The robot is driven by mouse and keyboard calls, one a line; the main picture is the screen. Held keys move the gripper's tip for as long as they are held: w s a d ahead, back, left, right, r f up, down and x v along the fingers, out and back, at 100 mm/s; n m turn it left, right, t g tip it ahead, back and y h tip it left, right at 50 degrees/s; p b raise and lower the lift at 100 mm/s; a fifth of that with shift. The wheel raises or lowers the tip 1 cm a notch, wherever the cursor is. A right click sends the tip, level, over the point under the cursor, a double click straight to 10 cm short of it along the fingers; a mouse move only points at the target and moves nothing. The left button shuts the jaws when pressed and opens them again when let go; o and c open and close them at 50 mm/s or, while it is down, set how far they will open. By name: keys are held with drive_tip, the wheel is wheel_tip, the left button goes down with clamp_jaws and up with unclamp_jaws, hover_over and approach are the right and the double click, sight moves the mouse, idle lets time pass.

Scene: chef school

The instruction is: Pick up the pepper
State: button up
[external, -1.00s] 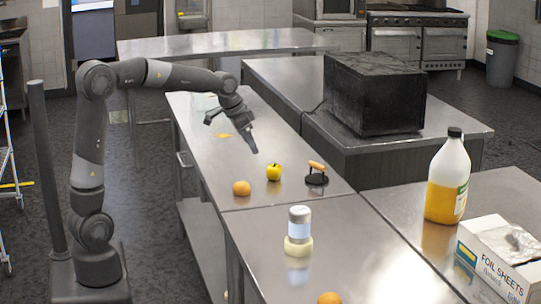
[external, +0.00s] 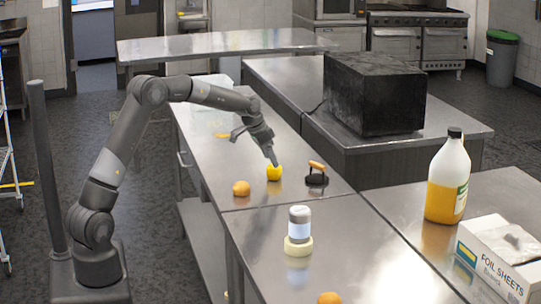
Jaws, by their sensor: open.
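The yellow pepper (external: 274,174) sits on the steel counter, between an orange fruit and a black tool with a wooden handle. My gripper (external: 256,150) is open and empty, angled down just above and to the left of the pepper. One finger reaches down to the pepper's upper edge in the picture; I cannot tell whether it touches. The other finger is farther left, clear of the pepper.
The orange fruit (external: 241,188) is left of the pepper, and the black tool (external: 316,177) is close on its right. A silver and cream container (external: 298,232) stands nearer the camera. A large black box (external: 375,92) is on the counter behind.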

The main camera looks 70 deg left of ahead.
sight(274, 170)
drive_tip(key=x, duration=0.6)
drive_tip(key=shift+a+f, duration=0.35)
drive_tip(key=shift+f, duration=0.05)
drive_tip(key=shift+c, duration=0.5)
drive_tip(key=c, duration=1)
drive_tip(key=shift+r, duration=0.1)
